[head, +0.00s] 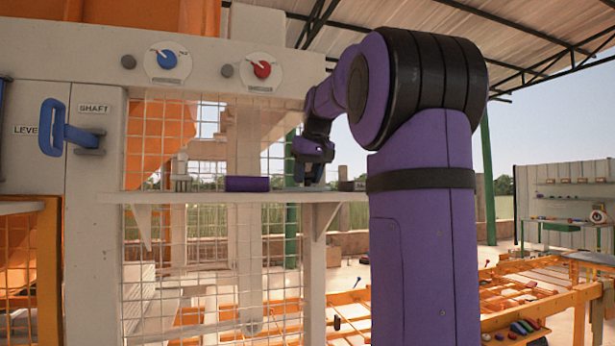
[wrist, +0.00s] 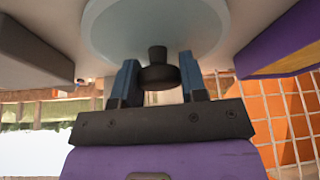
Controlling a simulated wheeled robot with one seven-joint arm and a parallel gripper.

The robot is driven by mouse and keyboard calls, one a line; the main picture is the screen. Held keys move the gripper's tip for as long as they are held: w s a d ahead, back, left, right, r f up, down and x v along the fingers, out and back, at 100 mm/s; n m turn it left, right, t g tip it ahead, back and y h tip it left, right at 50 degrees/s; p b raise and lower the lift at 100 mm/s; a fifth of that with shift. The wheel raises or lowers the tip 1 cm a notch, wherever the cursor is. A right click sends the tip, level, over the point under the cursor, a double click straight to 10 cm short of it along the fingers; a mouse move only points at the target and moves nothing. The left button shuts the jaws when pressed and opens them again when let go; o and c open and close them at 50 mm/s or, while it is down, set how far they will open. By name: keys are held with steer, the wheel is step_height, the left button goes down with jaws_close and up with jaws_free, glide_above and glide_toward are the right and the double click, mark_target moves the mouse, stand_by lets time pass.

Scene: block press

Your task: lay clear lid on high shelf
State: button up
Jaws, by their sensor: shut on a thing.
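The clear lid (wrist: 115,25) is a pale, see-through disc with a dark knob (wrist: 158,76), in the upper middle of the wrist view. My gripper (wrist: 158,68) is shut on the knob, one blue-grey finger on each side. In the head view my gripper (head: 308,177) points down just over the right part of the high shelf (head: 215,197), a pale board across the mesh. The lid is too small to make out there. In the wrist view it lies close over the pale shelf surface; I cannot tell whether it touches.
A purple block (head: 247,184) lies on the shelf left of my gripper. A dark brown block (head: 347,186) is to the right. A pale pronged thing (head: 181,173) stands farther left. Wire mesh (head: 215,130) rises behind the shelf, and a beam with dials (head: 205,62) runs above.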

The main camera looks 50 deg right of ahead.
steer(key=shift+f, duration=0.25)
steer(key=o, duration=1)
steer(key=shift+r, duration=0.1)
steer(key=v, duration=1.2)
steer(key=shift+r, duration=0.1)
steer(key=shift+a, duration=0.15)
